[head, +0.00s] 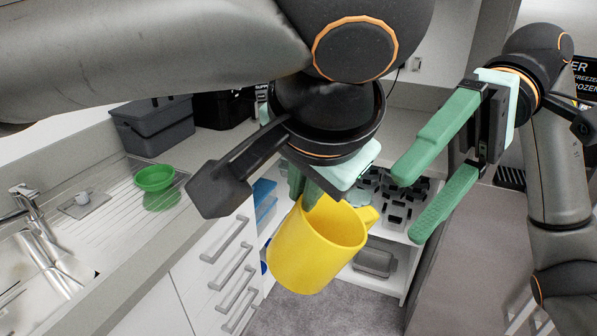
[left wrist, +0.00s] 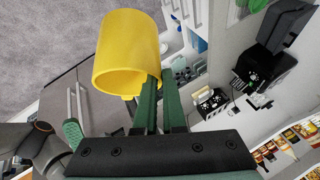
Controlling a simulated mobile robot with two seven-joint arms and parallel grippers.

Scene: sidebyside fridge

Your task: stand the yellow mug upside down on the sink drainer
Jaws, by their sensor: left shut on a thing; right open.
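The yellow mug (head: 300,258) hangs in the air in front of the open shelves in the head view, tilted, with its mouth up and to the right. My left gripper (head: 318,192) is shut on the mug's wall near the rim. In the left wrist view the mug (left wrist: 128,45) sits at the ends of the fingers (left wrist: 158,88), its handle partly hidden. The sink drainer (head: 115,214), a ribbed metal surface, lies at the left, well apart from the mug. My right gripper (head: 408,208) is open and empty, to the mug's right.
A green bowl (head: 155,178) stands at the drainer's far right, and a small grey item (head: 82,199) lies at its back. The sink (head: 45,262) and tap (head: 28,202) are at the left. A grey crate (head: 155,125) stands behind. The drainer's front part is clear.

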